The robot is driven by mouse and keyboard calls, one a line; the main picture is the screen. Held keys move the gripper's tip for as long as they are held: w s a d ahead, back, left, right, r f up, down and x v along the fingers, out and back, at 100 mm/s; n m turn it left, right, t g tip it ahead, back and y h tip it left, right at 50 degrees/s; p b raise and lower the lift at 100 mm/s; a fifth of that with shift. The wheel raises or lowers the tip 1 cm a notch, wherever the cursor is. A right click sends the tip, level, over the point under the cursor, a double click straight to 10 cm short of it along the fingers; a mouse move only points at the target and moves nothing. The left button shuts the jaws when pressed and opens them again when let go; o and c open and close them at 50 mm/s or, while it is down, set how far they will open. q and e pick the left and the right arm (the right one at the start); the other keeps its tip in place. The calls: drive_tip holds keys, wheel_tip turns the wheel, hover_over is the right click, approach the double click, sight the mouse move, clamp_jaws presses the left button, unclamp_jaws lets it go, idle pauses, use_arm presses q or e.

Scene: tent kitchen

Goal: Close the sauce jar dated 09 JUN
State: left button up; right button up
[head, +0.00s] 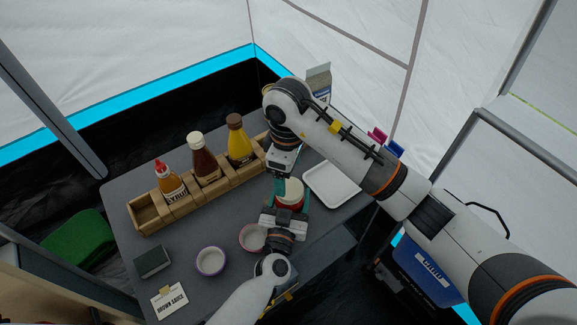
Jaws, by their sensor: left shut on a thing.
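A small jar (290,203) with a red body and a pale top stands on the dark table, right of centre. No date is readable on it. My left gripper (291,196) reaches from the front with its teal fingers on either side of the jar and is shut on it. My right gripper (283,162) hangs just behind and above the jar; its fingers are too hidden to tell if they are open. I cannot tell whether the pale top is a lid.
A wooden rack (147,217) holds a red-capped bottle (170,182), a brown sauce bottle (204,160) and a yellow bottle (238,143). A white tray (332,186) lies right. A purple-rimmed bowl (211,261), pink bowl (252,237), dark box (152,261) and card (169,301) sit in front.

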drive_tip(key=n, duration=0.3)
drive_tip(key=shift+a+r, duration=0.1)
drive_tip(key=shift+r, duration=0.1)
drive_tip(key=n, duration=0.5)
drive_tip(key=shift+w+a+r, duration=0.1)
drive_tip(key=shift+a+r, duration=0.05)
drive_tip(key=shift+r, duration=0.1)
drive_tip(key=n, duration=0.8)
drive_tip(key=shift+a+r, duration=0.15)
drive_tip(key=shift+r, duration=0.1)
drive_tip(key=n, duration=0.7)
drive_tip(key=shift+r, duration=0.25)
drive_tip(key=n, duration=0.8)
drive_tip(key=shift+r, duration=0.2)
drive_tip(key=n, duration=0.5)
drive_tip(key=shift+r, duration=0.1)
drive_tip(key=n, duration=0.7)
drive_tip(key=shift+d+r, duration=0.15)
drive_tip(key=shift+d, duration=0.05)
drive_tip(key=n, duration=0.7)
drive_tip(key=shift+d+r, duration=0.15)
drive_tip(key=shift+d, duration=0.05)
drive_tip(key=n, duration=0.6)
drive_tip(key=shift+s+d, duration=0.2)
